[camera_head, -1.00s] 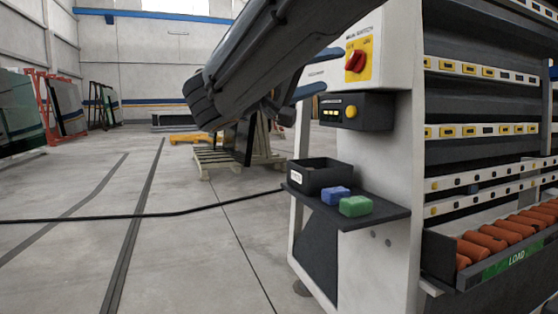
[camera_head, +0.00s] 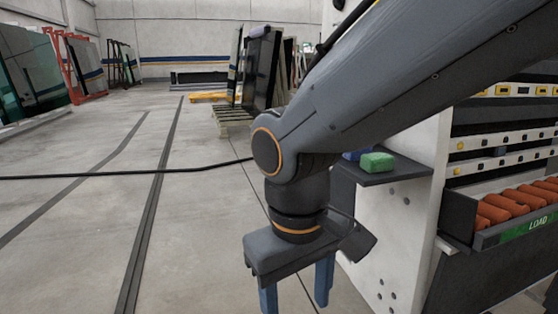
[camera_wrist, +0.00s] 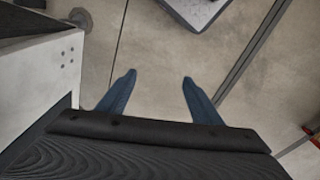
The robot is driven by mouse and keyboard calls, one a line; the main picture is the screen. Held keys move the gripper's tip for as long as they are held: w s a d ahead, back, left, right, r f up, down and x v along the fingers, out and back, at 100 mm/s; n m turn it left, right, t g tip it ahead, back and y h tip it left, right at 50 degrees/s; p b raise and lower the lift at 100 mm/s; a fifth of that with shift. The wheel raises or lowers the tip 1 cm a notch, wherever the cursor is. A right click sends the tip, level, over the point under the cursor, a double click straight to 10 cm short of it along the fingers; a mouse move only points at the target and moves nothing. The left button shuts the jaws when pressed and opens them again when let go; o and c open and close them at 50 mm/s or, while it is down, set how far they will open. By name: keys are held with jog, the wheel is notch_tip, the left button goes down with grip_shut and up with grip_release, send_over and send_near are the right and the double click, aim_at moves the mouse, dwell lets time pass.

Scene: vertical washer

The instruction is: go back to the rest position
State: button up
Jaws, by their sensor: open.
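My gripper (camera_head: 296,290) hangs pointing down in the head view, left of the washer's side panel and lower than its small shelf. Its two blue fingers are apart with nothing between them. In the wrist view my gripper (camera_wrist: 158,84) is open over bare concrete floor. My grey arm crosses the head view from the upper right and hides part of the washer (camera_head: 395,235), including its control area.
A green block (camera_head: 377,162) and a partly hidden blue block (camera_head: 355,155) lie on the washer's shelf (camera_head: 392,177). Orange rollers (camera_head: 515,200) line the load side. A black cable (camera_head: 120,175) crosses the floor. Glass racks (camera_head: 75,65) stand far left.

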jog(key=s+a+f+y, duration=0.2)
jog(key=s+a, duration=0.2)
jog(key=d+r+m+p, duration=0.3)
jog(key=d+r+p, duration=0.7)
jog(key=p, duration=0.7)
jog(key=d+r+m+h+p, duration=0.1)
jog(key=d+r+m+p, duration=0.2)
jog(key=d+r+p, duration=0.7)
notch_tip(320, 180, up, 6)
jog(key=p, duration=0.8)
jog(key=shift+d+r+g+h, duration=0.2)
jog(key=shift+d+g+h, duration=0.05)
jog(key=shift+g+h, duration=0.05)
